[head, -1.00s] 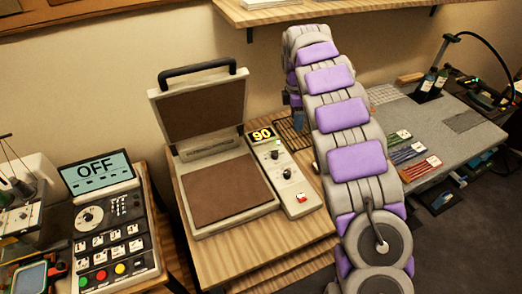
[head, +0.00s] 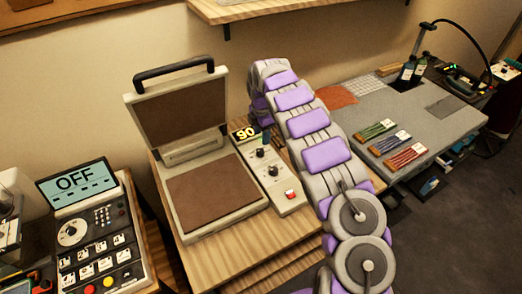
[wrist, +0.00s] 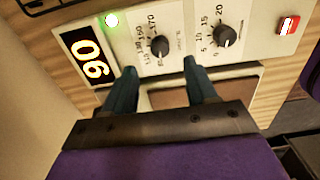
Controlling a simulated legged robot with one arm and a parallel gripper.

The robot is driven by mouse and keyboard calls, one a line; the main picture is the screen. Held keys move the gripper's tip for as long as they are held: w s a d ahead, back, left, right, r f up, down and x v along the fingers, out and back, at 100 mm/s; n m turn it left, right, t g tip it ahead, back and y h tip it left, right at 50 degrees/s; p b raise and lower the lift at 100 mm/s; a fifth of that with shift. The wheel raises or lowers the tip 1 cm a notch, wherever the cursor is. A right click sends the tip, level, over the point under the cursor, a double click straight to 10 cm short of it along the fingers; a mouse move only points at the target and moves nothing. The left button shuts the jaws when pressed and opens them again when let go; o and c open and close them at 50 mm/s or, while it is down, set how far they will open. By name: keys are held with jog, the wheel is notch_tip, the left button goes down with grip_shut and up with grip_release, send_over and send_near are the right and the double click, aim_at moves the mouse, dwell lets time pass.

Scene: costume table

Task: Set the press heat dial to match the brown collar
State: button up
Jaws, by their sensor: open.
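The heat press (head: 225,195) stands open, lid raised, with a control strip on its right. Its display reads 90 (head: 244,134), also in the wrist view (wrist: 86,58). The black dial nearer the display is the heat dial (wrist: 160,46), with a scale including 150 and 170.
A red switch (head: 290,194) sits at the strip's near end. A control box (head: 90,235) with an OFF screen stands left. A shelf (head: 270,8) hangs above.

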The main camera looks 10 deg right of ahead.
aim_at(260, 150)
jog(key=f, duration=0.5)
jog(key=f+b, duration=0.1)
jog(key=f, duration=0.1)
jog(key=shift+a+f, duration=0.15)
jog(key=shift+a, duration=0.2)
jog(key=shift+d+f, duration=0.15)
jog(key=shift+f, duration=0.45)
jog(key=shift+c, duration=0.3)
jog(key=c, duration=1)
jog(key=shift+r, duration=0.1)
